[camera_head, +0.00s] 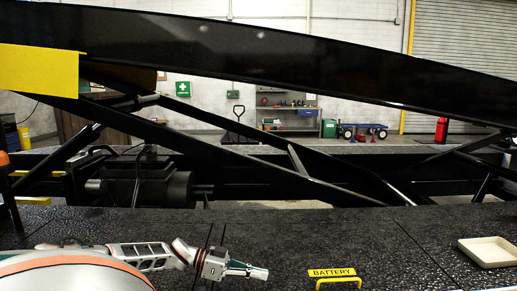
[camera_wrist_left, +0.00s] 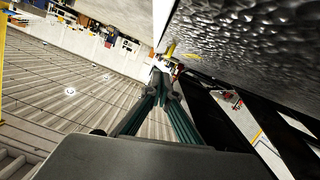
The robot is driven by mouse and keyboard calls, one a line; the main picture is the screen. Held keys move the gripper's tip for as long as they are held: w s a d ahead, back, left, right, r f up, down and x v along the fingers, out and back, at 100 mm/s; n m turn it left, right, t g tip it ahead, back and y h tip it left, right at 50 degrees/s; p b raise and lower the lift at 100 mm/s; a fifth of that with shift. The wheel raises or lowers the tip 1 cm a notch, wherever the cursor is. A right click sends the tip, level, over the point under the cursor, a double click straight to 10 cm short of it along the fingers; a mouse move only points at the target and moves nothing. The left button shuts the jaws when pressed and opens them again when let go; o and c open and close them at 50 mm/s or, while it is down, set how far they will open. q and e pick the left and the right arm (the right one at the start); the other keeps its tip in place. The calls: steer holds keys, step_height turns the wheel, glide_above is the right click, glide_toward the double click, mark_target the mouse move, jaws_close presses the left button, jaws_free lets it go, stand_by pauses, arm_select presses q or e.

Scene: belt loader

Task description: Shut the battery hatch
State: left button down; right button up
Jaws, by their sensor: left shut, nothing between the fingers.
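The yellow BATTERY label (camera_head: 332,272) and a yellow bar handle (camera_head: 338,281) show at the bottom of the head view, on the black textured deck. How far the battery hatch stands open cannot be told from here. My left gripper (camera_head: 262,272) is left of the label, apart from it, its fingers together and pointing right. In the left wrist view its fingers (camera_wrist_left: 161,72) meet at the tips and hold nothing. A black textured panel (camera_wrist_left: 245,45) fills the upper right there, with a small yellow part (camera_wrist_left: 171,48) near the fingertips. My right gripper is out of view.
A beige tray (camera_head: 487,251) lies on the deck at the right. Behind the deck, black lift beams (camera_head: 290,55) and a motor unit (camera_head: 140,185) cross the view. A yellow plate (camera_head: 38,70) hangs at the upper left. The deck between label and tray looks clear.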

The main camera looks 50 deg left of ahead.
arm_select(q)
steer(key=shift+s+d+f, duration=0.1)
steer(key=shift+d+f, duration=0.05)
steer(key=shift+f, duration=1)
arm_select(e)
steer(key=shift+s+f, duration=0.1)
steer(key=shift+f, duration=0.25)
arm_select(q)
steer(key=shift+r, duration=0.1)
steer(key=shift+r+p, duration=0.4)
steer(key=shift+r, duration=0.15)
steer(key=s+a+r+p, duration=0.5)
steer(key=s+a, duration=0.1)
steer(key=s, duration=0.1)
steer(key=shift+s+a, duration=0.15)
steer(key=shift+s, duration=0.1)
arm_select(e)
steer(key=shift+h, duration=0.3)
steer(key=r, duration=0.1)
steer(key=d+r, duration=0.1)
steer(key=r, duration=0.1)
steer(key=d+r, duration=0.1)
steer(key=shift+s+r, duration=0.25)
arm_select(q)
steer(key=shift+r, duration=0.1)
